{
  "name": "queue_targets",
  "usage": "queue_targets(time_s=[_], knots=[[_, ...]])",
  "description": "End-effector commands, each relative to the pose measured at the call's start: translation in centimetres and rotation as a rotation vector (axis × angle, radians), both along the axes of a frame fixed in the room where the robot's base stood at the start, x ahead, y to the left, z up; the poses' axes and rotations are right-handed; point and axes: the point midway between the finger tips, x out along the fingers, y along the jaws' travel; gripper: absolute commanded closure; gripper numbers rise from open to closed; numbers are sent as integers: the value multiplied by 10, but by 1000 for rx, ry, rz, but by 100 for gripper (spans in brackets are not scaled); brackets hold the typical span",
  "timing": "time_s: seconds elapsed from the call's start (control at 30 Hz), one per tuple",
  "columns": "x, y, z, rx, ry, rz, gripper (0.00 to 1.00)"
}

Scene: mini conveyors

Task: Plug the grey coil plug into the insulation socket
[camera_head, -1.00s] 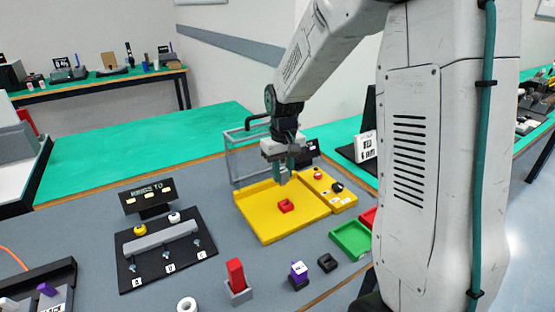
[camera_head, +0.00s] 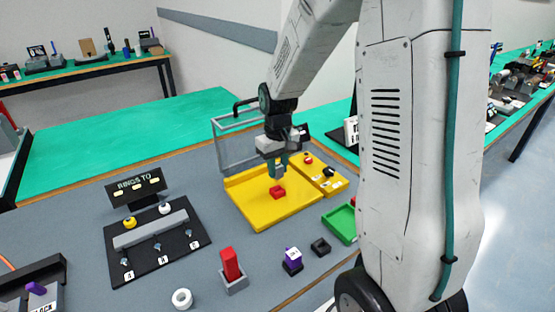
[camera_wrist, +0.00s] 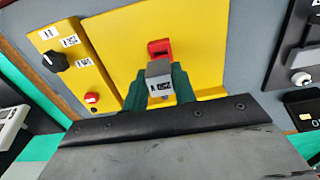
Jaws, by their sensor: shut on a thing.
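My gripper (camera_head: 277,165) points down over the yellow tray, its green fingers closed on the grey coil plug (camera_wrist: 159,72). The plug is a small grey block with a label, held between the fingertips in the wrist view. A red U-shaped piece (camera_head: 278,191) stands on the yellow tray (camera_head: 258,217) just below the gripper. In the wrist view the red piece (camera_wrist: 160,46) shows just beyond the plug, partly covered by it. I cannot read a name on it, so whether it is the insulation socket is unclear. Whether plug and red piece touch is also unclear.
A yellow control box (camera_head: 318,176) with a black knob and red button adjoins the tray. A clear framed guard (camera_head: 236,145) stands behind. A green tray (camera_head: 341,222), black block (camera_head: 320,247), purple block (camera_head: 292,262) and red block (camera_head: 231,264) stand nearer.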

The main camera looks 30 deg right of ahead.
Motion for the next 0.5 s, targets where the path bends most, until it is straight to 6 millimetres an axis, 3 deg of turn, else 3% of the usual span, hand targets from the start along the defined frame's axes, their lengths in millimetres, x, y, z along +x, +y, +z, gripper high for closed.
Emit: queue_targets(time_s=[0.2,0.5], knots=[[0,1,-17,0,0,1,96],[0,1,-24,0,-1,1,96]])
